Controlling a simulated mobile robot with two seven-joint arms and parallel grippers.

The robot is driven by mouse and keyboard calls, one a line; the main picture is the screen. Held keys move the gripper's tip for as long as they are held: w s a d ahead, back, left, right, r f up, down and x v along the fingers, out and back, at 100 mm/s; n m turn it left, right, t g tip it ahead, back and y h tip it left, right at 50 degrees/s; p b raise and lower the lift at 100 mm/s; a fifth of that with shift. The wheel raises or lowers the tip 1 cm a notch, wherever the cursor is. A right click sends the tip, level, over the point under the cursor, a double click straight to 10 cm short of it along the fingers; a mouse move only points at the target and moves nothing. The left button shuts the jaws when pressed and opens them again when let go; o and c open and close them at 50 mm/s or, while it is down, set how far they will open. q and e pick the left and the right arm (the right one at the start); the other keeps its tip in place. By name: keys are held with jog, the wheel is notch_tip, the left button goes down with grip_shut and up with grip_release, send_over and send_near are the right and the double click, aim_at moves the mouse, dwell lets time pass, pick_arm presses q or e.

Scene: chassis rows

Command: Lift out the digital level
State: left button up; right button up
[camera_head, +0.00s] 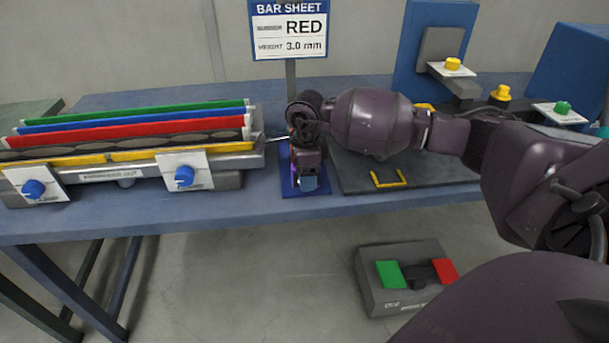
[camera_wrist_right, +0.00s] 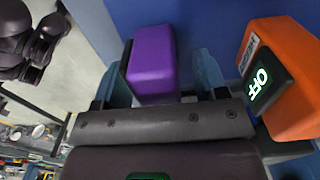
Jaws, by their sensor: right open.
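My right gripper (camera_head: 307,178) is over the blue pad (camera_head: 286,186) at the middle of the bench, pointing down. In the right wrist view its two blue-grey fingers (camera_wrist_right: 163,76) are apart, one on each side of a purple block (camera_wrist_right: 153,62). I cannot tell whether they touch it. In the head view my gripper hides most of this. My left gripper is not in view.
Left of my gripper stands a rack (camera_head: 213,178) with green, blue and red bars and blue knobs. A sign (camera_head: 289,28) reads RED, 3.0 mm. A dark plate with a yellow handle (camera_head: 388,179) lies to the right. A pedal box (camera_head: 378,299) is on the floor.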

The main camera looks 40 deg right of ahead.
jog(key=shift+r, duration=0.15)
jog(key=shift+c, duration=0.3)
jog(key=c, duration=1)
